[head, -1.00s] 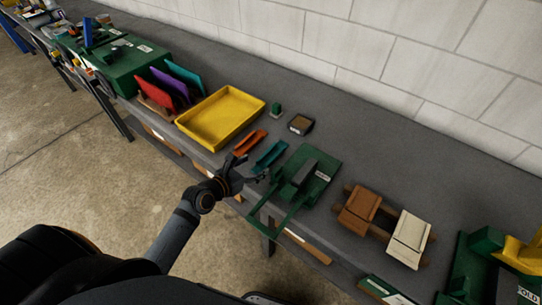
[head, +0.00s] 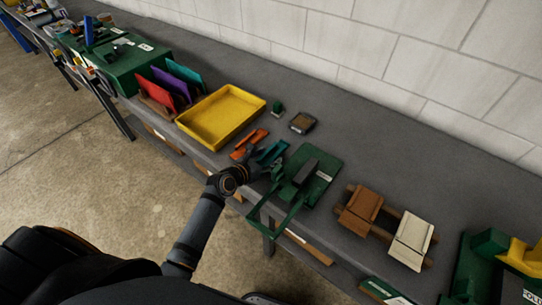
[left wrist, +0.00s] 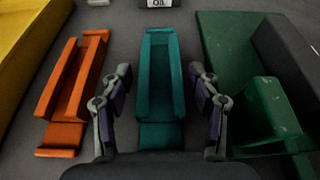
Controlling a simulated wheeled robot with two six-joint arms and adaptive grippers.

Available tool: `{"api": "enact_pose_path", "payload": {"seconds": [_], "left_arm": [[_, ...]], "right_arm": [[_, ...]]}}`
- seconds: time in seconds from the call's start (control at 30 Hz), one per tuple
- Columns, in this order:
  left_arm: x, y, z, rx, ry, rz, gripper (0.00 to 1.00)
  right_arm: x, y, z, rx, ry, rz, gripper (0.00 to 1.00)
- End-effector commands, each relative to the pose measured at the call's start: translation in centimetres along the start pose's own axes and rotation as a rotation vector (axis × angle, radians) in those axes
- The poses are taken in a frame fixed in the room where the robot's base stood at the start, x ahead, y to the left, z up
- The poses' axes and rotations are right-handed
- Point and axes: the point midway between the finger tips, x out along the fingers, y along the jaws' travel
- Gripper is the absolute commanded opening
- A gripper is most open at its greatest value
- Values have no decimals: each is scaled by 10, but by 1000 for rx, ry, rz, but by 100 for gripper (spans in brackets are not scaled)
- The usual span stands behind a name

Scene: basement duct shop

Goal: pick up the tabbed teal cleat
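The teal cleat (left wrist: 160,85) is a channel-shaped piece with a flat tab at its near end. It lies on the grey bench, and it also shows in the head view (head: 273,151). My left gripper (left wrist: 160,85) is open, with one finger on each side of the cleat's near part. I see a gap between each finger and the cleat, so it is not gripped. An orange cleat (left wrist: 72,88), also tabbed, lies to the left of my gripper; the head view shows it too (head: 250,143). My right gripper is not in view.
A yellow tray (head: 222,115) lies left of the cleats. A green machine (head: 313,176) with a dark block and handle stands close on the right. A small dark box (head: 302,122) sits behind. Brown and cream pieces (head: 408,240) lie farther right.

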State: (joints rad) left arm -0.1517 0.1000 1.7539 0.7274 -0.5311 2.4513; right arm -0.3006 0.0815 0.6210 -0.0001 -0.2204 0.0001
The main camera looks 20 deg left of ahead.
Motion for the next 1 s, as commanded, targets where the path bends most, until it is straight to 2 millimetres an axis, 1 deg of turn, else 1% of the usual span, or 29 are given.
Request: {"api": "enact_pose_path", "payload": {"seconds": [0.03,0.3,0.33,0.57,0.67,0.77,0.83,0.87,1.0], "left_arm": [[0,0,0,0,0,0,49],[0,0,0,0,0,0,13],[0,0,0,0,0,0,10],[0,0,0,0,0,0,10],[-2,0,6,0,-1,-1,10],[-7,0,18,2,-3,0,10],[-13,0,34,4,-5,-1,10],[-24,-1,36,5,-1,-2,10],[-70,-5,60,10,1,-2,10]], "right_arm": [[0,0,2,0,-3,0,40],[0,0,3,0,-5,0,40],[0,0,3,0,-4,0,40],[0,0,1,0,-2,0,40],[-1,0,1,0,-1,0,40],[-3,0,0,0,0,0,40],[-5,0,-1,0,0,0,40],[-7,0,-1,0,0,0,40],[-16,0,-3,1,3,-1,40]]}}
